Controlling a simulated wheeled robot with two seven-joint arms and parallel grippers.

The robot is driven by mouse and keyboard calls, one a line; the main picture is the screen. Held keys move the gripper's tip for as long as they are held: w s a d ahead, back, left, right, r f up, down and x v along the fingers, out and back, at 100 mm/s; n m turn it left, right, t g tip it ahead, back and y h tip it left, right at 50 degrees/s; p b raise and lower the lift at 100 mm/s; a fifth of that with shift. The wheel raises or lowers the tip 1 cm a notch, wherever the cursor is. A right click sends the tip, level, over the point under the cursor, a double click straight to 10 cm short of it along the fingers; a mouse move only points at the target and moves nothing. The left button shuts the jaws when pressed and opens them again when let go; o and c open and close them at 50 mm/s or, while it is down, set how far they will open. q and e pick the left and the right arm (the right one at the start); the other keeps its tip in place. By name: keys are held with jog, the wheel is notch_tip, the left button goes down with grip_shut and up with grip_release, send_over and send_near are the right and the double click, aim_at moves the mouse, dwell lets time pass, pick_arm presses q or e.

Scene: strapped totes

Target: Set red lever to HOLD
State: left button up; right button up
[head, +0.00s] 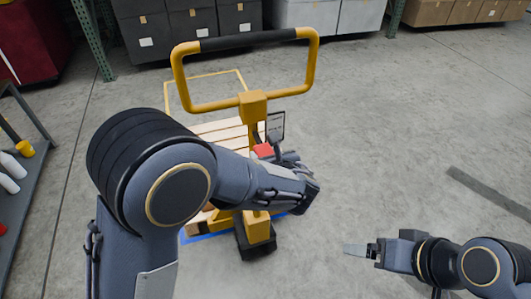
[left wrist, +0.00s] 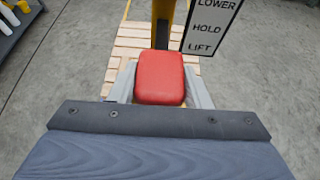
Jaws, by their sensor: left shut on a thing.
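The red lever (head: 263,151) is on the yellow pallet jack's post, beside a small label plate (head: 275,127). In the left wrist view the red lever (left wrist: 160,78) sits between my left gripper's two pale fingers (left wrist: 160,88), and the gripper is shut on it. The plate (left wrist: 212,25) reads LOWER, HOLD and LIFT from top to bottom. In the head view my left gripper (head: 276,156) is partly hidden by my own arm. My right gripper (head: 364,250) is over the floor at lower right, away from the lever; I cannot tell how far its fingers are apart.
The pallet jack's yellow handle loop (head: 312,70) rises behind the lever. A wooden pallet (head: 215,128) lies behind the post. A grey shelf cart (head: 38,180) with bottles stands at the left. Racks of boxes line the back. The floor at right is mostly clear.

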pick_arm(q)
jog(key=o, duration=1.4)
jog(key=v, duration=0.7)
jog(key=shift+s, duration=0.4)
jog(key=shift+d+r, duration=0.15)
